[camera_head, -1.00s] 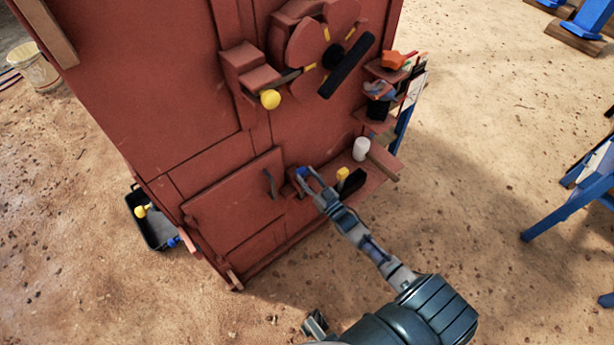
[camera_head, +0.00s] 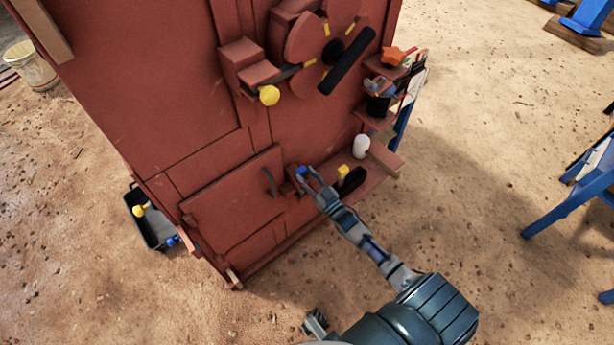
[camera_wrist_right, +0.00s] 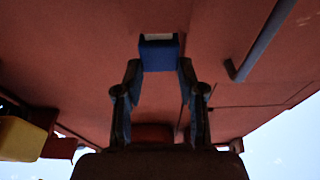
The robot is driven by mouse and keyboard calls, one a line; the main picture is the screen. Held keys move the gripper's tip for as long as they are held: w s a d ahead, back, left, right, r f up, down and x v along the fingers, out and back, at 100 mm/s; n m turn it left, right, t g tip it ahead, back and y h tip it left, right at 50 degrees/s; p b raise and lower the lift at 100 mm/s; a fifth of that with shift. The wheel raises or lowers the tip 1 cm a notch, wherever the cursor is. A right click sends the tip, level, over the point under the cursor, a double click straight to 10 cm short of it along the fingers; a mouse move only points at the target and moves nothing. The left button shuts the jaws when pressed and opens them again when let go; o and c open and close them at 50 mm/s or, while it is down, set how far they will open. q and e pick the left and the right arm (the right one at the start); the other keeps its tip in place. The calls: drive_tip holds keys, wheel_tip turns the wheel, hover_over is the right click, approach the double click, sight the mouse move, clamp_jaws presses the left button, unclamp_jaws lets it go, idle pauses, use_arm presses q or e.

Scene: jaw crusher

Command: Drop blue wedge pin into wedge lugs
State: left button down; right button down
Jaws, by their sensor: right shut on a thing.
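The blue wedge pin (camera_head: 302,171) is at the tips of my right gripper (camera_head: 308,177), close to the face of the red crusher. In the right wrist view the pin (camera_wrist_right: 158,54) is a blue block with a pale end. The fingers of my right gripper (camera_wrist_right: 158,78) are shut on it from both sides. A small red projection (camera_head: 291,174), perhaps the wedge lugs, is just left of the pin in the head view. The pin and fingers partly hide that spot, and I cannot tell whether they touch.
A door with a dark handle (camera_head: 269,181) is left of the pin. A red ledge (camera_head: 374,176) to the right carries a yellow-topped black thing (camera_head: 347,178) and a white cylinder (camera_head: 361,146). A yellow knob (camera_head: 269,95) sticks out above. A black tray (camera_head: 157,232) lies on the ground.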

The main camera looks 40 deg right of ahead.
drive_tip(key=c, duration=0.6)
unclamp_jaws()
drive_tip(key=shift+s+f, duration=0.1)
drive_tip(key=shift+s, duration=0.05)
drive_tip(key=v, duration=1.1)
drive_tip(key=shift+s, duration=0.3)
